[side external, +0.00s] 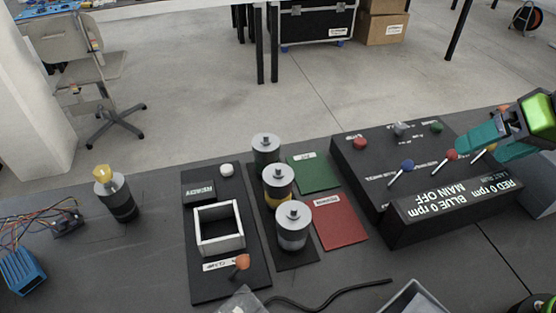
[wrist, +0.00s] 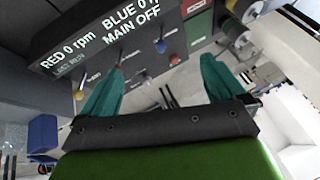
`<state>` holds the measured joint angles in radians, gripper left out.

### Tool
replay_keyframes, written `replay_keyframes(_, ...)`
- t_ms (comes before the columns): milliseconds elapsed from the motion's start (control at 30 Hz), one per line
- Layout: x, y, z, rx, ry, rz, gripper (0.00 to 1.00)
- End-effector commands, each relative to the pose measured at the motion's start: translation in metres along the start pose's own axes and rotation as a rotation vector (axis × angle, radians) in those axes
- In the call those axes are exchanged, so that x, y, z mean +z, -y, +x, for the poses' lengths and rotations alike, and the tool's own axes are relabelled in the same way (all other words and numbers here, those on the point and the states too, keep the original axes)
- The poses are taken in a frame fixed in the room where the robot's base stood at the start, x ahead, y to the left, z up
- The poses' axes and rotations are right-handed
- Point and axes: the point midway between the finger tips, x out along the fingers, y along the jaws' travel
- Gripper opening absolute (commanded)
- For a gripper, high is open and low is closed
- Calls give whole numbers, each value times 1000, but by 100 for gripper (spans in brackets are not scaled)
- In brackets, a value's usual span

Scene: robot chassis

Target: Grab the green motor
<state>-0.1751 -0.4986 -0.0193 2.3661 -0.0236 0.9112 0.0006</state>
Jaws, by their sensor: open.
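Three grey cylindrical motors stand upright in a row on a dark strip in the side view: a rear one (side external: 266,150), a middle one with a yellow band (side external: 278,182) and a front one (side external: 292,226). My gripper (side external: 484,143), with teal fingers, is at the far right over the control box, well away from the motors. It also shows in the wrist view (wrist: 160,70), open with nothing between the fingers.
The control box (side external: 410,222) has coloured knobs and levers and reads "MAIN OFF"; it lies between my gripper and the motors. A white square frame (side external: 219,228) sits on a dark board. A yellow-topped cylinder (side external: 117,198) stands at left. A black cable (side external: 330,296) lies in front.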

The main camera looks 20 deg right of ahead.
Motion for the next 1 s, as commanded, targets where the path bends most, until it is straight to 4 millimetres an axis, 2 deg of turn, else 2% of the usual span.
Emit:
replay_keyframes(33, -12, 17, 10, 0, 41, -41, 96)
replay_keyframes(200, -50, 74, 44, 16, 126, -163, 96)
replay_keyframes(333, -72, 124, 79, 41, 169, -257, 96)
replay_keyframes(433, -83, 164, 110, 68, 187, -328, 96)
replay_keyframes(600, -88, 233, 162, 117, 182, -440, 96)
replay_keyframes(700, -91, 262, 178, 138, 157, -475, 96)
replay_keyframes(800, -101, 279, 181, 149, 123, -481, 96)
replay_keyframes(933, -116, 288, 168, 146, 82, -464, 96)
replay_keyframes(1000, -116, 286, 172, 154, 86, -455, 96)
